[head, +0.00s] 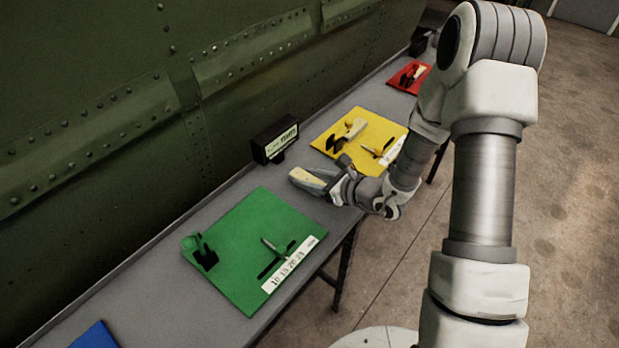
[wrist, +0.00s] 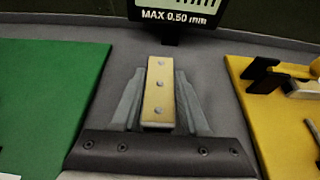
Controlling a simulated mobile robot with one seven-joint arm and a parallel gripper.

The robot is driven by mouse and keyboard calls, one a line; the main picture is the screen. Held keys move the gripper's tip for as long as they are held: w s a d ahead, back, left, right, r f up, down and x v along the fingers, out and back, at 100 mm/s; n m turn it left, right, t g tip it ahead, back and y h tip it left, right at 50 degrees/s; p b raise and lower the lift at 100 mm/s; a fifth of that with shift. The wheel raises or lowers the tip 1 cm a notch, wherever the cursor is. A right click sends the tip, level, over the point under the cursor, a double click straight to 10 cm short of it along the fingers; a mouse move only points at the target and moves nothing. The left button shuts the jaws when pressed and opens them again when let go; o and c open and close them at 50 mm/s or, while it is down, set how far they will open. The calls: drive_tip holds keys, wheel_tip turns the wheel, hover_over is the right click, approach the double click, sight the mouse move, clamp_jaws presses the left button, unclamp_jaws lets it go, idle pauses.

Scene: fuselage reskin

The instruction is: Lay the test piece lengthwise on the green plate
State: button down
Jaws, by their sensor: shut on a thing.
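The green plate (head: 248,232) lies on the grey bench at the lower left of the head view, with a green clamp-like fitting (head: 199,250), a metal pin in a dark slot (head: 274,250) and a white number strip (head: 291,264) on it. Its edge shows at left in the wrist view (wrist: 50,95). My gripper (head: 320,180) is shut on the test piece (head: 305,178), a short pale yellow bar. In the wrist view the bar (wrist: 159,88) shows three rivet-like dots and sits between the two grey fingers. It is beyond the plate's upper right corner, towards the yellow plate.
The yellow plate (head: 347,128) carries a pale piece and fittings, right of the green plate. A black display box (head: 275,140) reading "MAX 0.50 mm" stands behind, near the green riveted wall.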

drive_tip(key=shift+c, duration=2.1)
unclamp_jaws()
